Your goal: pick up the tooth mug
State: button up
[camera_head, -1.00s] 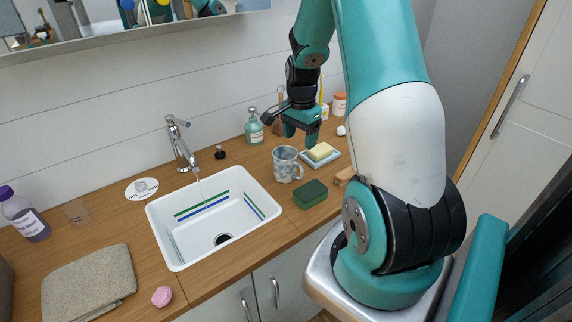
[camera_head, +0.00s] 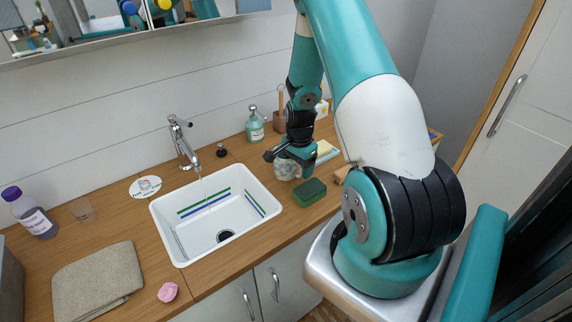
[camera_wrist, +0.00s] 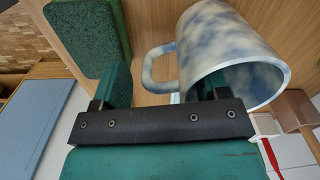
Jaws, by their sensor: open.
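The tooth mug (camera_head: 283,171) is marbled blue and white and stands on the wooden counter right of the sink. In the head view, my gripper partly hides it. In the wrist view, the mug (camera_wrist: 212,35) shows its open mouth at the right and its handle toward the left. My gripper (camera_wrist: 168,78) is open, with the handle and near wall between its green fingers. The right finger overlaps the mug's mouth; I cannot tell how deep it reaches. The left finger is outside, beyond the handle. In the head view, my gripper (camera_head: 292,160) is right at the mug.
A green sponge (camera_head: 309,193) lies close in front of the mug. A soap dispenser (camera_head: 254,126) stands behind. The white sink (camera_head: 174,238) is to the left, its tap running.

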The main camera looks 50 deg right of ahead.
jog(key=c, duration=1.1)
jog(key=shift+r, duration=0.1)
